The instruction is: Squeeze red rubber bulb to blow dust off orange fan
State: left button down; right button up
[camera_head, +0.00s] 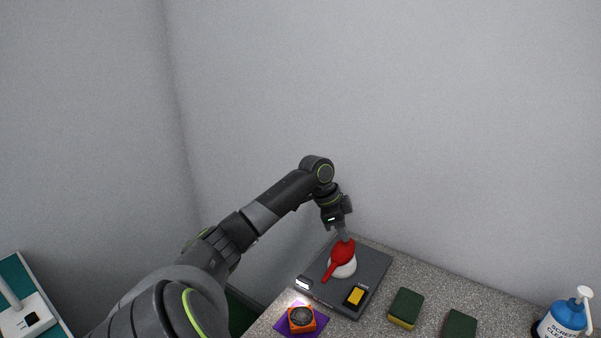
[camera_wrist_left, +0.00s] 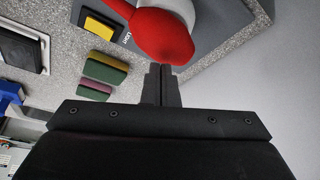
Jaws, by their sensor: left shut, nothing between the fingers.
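The red rubber bulb (camera_head: 343,252) rests on a round white stand (camera_head: 344,269) on a dark grey board, its nozzle pointing down and left toward the front. My left gripper (camera_head: 343,236) is shut and empty, with its fingertips at the back of the bulb. In the left wrist view the closed fingers (camera_wrist_left: 162,72) reach up to the bulb's rounded end (camera_wrist_left: 163,38); they touch it or nearly touch it, I cannot tell which. The orange fan (camera_head: 302,319) with a dark round centre sits on a purple mat (camera_head: 319,330) at the counter's front left. My right gripper is not in view.
The dark board (camera_head: 372,266) carries a yellow patch (camera_head: 355,296). Two green-topped sponges, one nearer (camera_head: 405,308) and one farther right (camera_head: 459,325), lie on the speckled counter. A blue screen-cleaner bottle (camera_head: 565,318) stands at the far right. A wall rises behind the counter.

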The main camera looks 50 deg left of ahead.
aim_at(343, 244)
pick_arm(q)
jog(key=shift+f, duration=0.15)
dwell(0.5)
jog(key=shift+f+b, duration=0.6)
jog(key=shift+f, duration=0.95)
notch_tip(343, 244, up, 3)
jog(key=p, duration=0.4)
jog(key=shift+r, duration=0.2)
jog(key=shift+f, duration=0.1)
jog(key=shift+f+b, duration=0.65)
jog(key=shift+f, duration=0.95)
notch_tip(343, 244, up, 3)
jog(key=p, duration=0.3)
jog(key=shift+r+p, duration=0.2)
jog(key=shift+p, duration=0.2)
